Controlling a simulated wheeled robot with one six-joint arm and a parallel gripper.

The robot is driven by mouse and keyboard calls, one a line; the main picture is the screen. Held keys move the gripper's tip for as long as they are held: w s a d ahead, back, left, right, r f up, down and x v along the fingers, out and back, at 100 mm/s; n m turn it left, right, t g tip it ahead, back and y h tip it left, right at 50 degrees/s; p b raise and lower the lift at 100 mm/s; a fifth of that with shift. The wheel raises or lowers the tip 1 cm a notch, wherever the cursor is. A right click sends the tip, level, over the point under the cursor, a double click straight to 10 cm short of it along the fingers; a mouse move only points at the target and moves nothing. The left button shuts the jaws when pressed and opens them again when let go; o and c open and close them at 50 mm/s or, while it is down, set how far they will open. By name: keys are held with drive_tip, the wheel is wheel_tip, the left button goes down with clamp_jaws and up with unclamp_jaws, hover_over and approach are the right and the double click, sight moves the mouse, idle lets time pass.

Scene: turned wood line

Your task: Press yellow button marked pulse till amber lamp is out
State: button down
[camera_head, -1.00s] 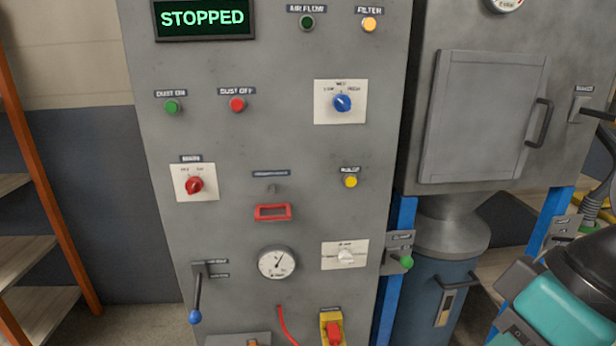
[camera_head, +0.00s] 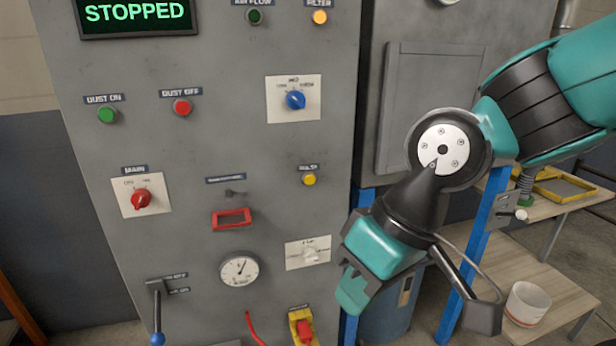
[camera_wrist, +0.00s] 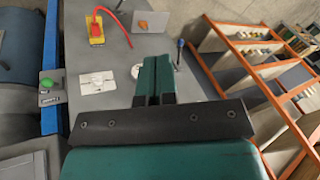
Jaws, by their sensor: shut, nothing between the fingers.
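The yellow pulse button (camera_head: 309,180) sits on the right part of the grey panel (camera_head: 100,200), under a small dark label. The amber filter lamp (camera_head: 320,17) is at the panel's top right and looks bright. My gripper (camera_head: 350,290) is in front of the panel's lower right edge, below and to the right of the yellow button and apart from it. In the wrist view my gripper (camera_wrist: 157,82) is shut and empty, with the lower panel beyond its fingers. The yellow button does not show in the wrist view.
Around the button are a blue selector (camera_head: 295,100), a white selector (camera_head: 310,254), a red-framed slot (camera_head: 231,218) and a gauge (camera_head: 239,271). A lever with a blue knob (camera_head: 158,338) juts out at lower left. A blue post (camera_head: 477,240) and a white bucket (camera_head: 527,303) are at right.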

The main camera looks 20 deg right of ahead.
sight(310, 180)
drive_tip(key=w+d+f+m+t+p, duration=0.1)
drive_tip(key=w+m+t+p, duration=0.3)
drive_tip(key=w+m, duration=0.4)
drive_tip(key=w+d+f+m+t+h+p, duration=0.1)
drive_tip(key=w+d+m+t+p, duration=0.3)
drive_tip(key=w+m, duration=0.4)
drive_tip(key=w+f+p, duration=0.1)
drive_tip(key=w, duration=0.4)
drive_tip(key=shift+w+f, duration=0.2)
drive_tip(key=shift+w, duration=0.15)
drive_tip(key=shift+w+p, duration=0.75)
drive_tip(key=shift+w, duration=3.65)
drive_tip(key=shift+w, duration=0.1)
drive_tip(key=shift+w, duration=0.3)
